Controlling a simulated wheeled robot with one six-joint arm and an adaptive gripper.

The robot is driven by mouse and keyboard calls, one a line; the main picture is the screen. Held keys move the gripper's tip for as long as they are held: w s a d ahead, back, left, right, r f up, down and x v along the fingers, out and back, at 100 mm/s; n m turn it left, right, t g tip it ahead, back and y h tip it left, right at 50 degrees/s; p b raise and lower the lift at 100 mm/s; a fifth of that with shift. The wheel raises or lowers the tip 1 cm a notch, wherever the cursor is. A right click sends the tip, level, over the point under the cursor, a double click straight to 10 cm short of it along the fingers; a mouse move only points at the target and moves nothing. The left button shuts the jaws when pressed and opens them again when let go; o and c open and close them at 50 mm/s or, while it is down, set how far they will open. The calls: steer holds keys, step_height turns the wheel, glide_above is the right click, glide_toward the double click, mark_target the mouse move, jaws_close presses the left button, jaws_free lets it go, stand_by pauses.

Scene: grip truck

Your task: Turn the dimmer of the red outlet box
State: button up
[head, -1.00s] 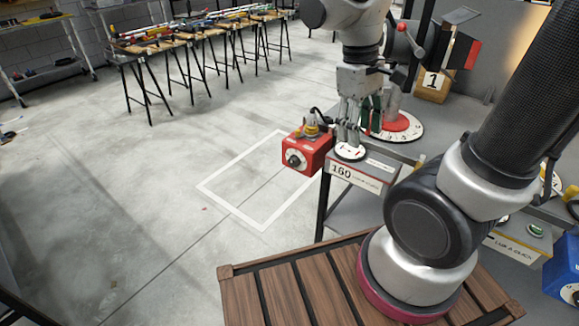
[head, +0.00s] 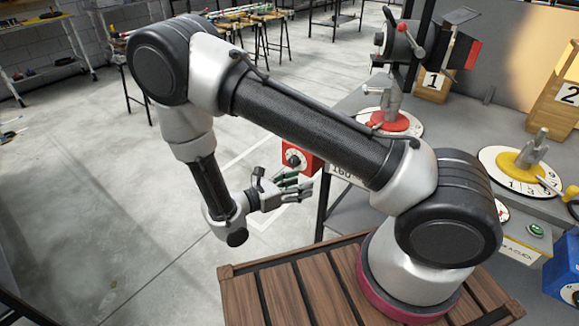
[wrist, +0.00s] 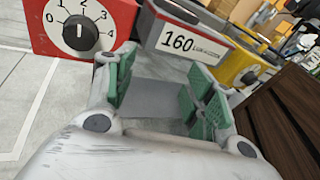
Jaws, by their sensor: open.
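The red outlet box (head: 305,154) hangs beside the workbench corner, partly behind my arm in the head view. In the wrist view the red outlet box (wrist: 110,15) fills the top left. Its black dimmer knob (wrist: 80,33) sits on a white dial with numbers; the pale pointer mark looks close to 2. The dimmer knob also shows in the head view (head: 293,158). My gripper (head: 302,186) is open and empty, in front of and below the box. In the wrist view its green-padded fingers (wrist: 160,80) stand apart, right of and below the dial, not touching it.
A grey box marked 160 (wrist: 185,38) is just right of the red box. A yellow box with a dial (wrist: 243,72) stands farther right. The workbench (head: 455,140) holds round dials with clamps. The floor left of my arm is free.

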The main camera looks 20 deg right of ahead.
mark_target(292, 164)
steer(key=w+a+f+n+t+y, duration=0.1)
steer(key=w+a+f+n+t, duration=0.1)
steer(key=w+a+n+t, duration=0.35)
steer(key=shift+m+t, duration=0.25)
steer(key=shift+m, duration=0.2)
steer(key=x, duration=0.7)
steer(key=shift+w+d+r, duration=0.2)
steer(key=shift+w, duration=0.1)
steer(key=shift+c, duration=0.4)
steer(key=c, duration=0.9)
